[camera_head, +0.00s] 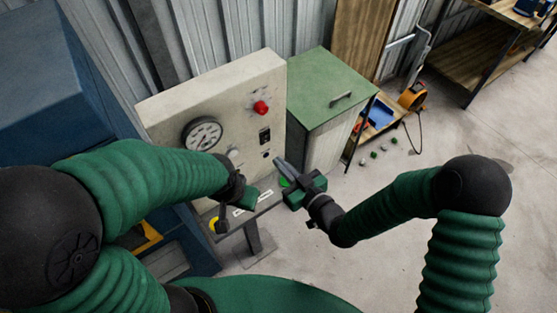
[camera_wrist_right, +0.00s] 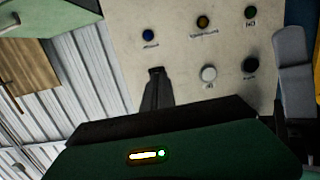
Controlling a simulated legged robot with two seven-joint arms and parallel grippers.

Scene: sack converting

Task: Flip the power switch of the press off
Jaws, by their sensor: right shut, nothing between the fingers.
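The press's cream control panel (camera_head: 165,118) stands upright left of centre in the head view. It carries a black switch (camera_head: 265,135), which looks like the power switch; its position is too small to read. My right gripper (camera_head: 279,162) is shut and empty, its tips pointing up and left, a little below and right of the switch. In the right wrist view, the shut fingers (camera_wrist_right: 156,72) appear against the panel face (camera_wrist_right: 185,60); contact cannot be told, and the switch is not identifiable there. My left gripper (camera_head: 250,198) is low in front of the panel; its fingers cannot be made out.
A red knob (camera_head: 260,107) and a round gauge (camera_head: 202,134) are on the panel. A green-topped cabinet (camera_head: 320,88) stands close right.

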